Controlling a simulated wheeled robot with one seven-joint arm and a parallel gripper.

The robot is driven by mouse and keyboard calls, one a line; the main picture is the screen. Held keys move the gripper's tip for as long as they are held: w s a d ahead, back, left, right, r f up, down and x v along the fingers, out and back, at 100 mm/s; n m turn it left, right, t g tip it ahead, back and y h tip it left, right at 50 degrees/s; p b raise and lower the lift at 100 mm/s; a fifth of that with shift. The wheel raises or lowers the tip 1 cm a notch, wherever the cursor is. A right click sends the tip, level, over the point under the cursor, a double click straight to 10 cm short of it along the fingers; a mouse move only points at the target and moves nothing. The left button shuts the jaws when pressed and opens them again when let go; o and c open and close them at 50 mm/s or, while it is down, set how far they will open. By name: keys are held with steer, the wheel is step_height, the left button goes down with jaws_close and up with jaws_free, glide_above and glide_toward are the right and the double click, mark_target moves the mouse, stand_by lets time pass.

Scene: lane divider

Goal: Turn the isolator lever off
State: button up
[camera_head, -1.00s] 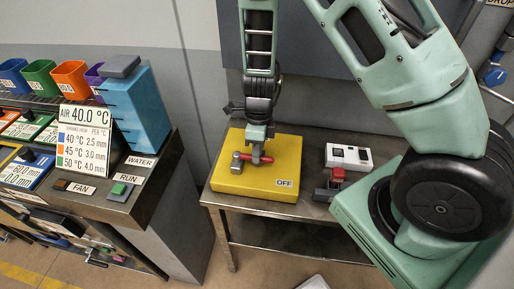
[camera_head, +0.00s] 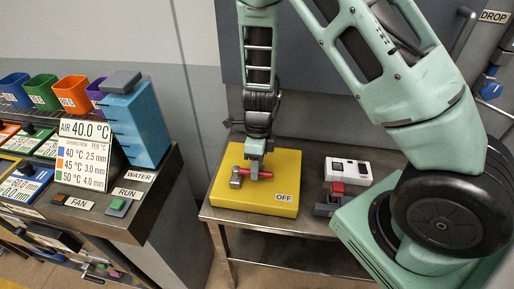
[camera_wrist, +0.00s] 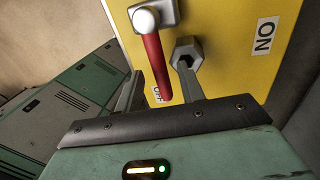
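The isolator is a yellow box (camera_head: 286,172) on a metal table, with an OFF label (camera_head: 284,197) at its front right. Its red lever (camera_head: 262,175) extends rightward from a grey pivot (camera_head: 237,177). In the wrist view the red lever (camera_wrist: 157,70) hangs from the grey pivot (camera_wrist: 148,20) and partly covers the OFF label; an ON label (camera_wrist: 265,36) is at right. My gripper (camera_head: 256,172) is down at the lever. In the wrist view its fingers (camera_wrist: 160,88) are apart, one on each side of the lever. Whether either touches it is unclear.
A white switch box (camera_head: 348,170) and a small red-topped block (camera_head: 337,188) stand right of the isolator. At left is a console with a display card (camera_head: 83,155), a blue stepped block (camera_head: 135,125) and coloured bins (camera_head: 74,95). My arm fills the upper right.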

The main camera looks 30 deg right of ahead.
step_height(320, 180, up, 17)
steer(key=w+d+b, duration=0.1)
steer(key=w+d, duration=0.1)
steer(key=shift+w+f, duration=0.15)
steer(key=shift+w, duration=0.1)
steer(key=shift+d, duration=0.1)
stand_by(0.3)
steer(key=s+a+f+n+b, duration=0.2)
steer(key=s+n, duration=0.5)
steer(key=n, duration=0.4)
steer(key=s+a+f+n+t+b, duration=0.1)
steer(key=s+a+f+n+b, duration=0.1)
steer(key=s+a+n+b, duration=0.2)
steer(key=s+a+f+n+b, duration=0.1)
steer(key=s+a+n+b, duration=0.2)
steer(key=s+a+n, duration=0.5)
steer(key=s+n, duration=0.2)
steer(key=n, duration=0.9)
steer(key=shift+s+f+t+h+b, duration=0.3)
steer(key=shift+s+f+h, duration=0.1)
steer(key=shift+a, duration=0.1)
